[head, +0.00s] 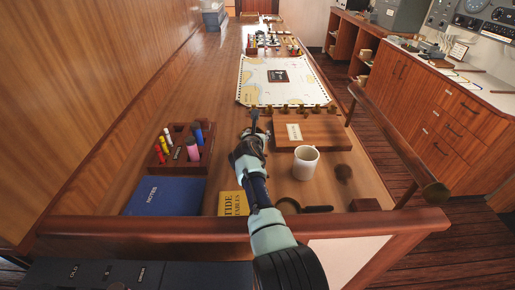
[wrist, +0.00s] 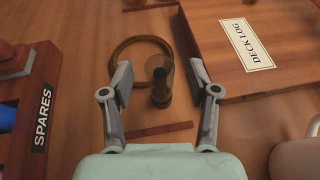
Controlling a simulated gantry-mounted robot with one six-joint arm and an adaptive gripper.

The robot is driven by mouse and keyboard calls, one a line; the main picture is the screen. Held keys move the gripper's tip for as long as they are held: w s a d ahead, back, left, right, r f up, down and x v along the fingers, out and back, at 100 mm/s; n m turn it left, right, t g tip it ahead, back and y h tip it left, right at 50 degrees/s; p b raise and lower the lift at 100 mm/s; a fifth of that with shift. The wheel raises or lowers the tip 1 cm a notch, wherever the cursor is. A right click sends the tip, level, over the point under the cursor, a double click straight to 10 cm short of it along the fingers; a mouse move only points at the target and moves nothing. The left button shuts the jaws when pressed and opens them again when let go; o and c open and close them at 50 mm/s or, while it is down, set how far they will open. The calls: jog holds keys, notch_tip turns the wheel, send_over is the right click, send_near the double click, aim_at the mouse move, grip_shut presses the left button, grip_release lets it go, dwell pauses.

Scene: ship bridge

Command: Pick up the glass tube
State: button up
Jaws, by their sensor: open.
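My gripper (wrist: 165,85) is open, pointing down at the wooden table, with one finger on each side of a small upright cylinder (wrist: 161,88). The cylinder has a dark round top and a brownish body that looks see-through; it may be the glass tube, but I cannot tell for sure. Neither finger appears to touch it. In the head view my gripper (head: 255,124) is left of the deck log, and I cannot make out the cylinder there.
A brown ring (wrist: 119,55) lies behind the cylinder. The wooden deck log (head: 314,133) is to the right, with a white mug (head: 306,163) in front. The spares rack (head: 180,154) with coloured cylinders is left, above a blue notes book (head: 166,196). A yellow tide tables book (head: 232,204) is nearby.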

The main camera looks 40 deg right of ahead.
jog(key=shift+r, duration=0.1)
grip_shut()
dwell(0.3)
notch_tip(320, 180, up, 20)
jog(key=shift+p, duration=0.4)
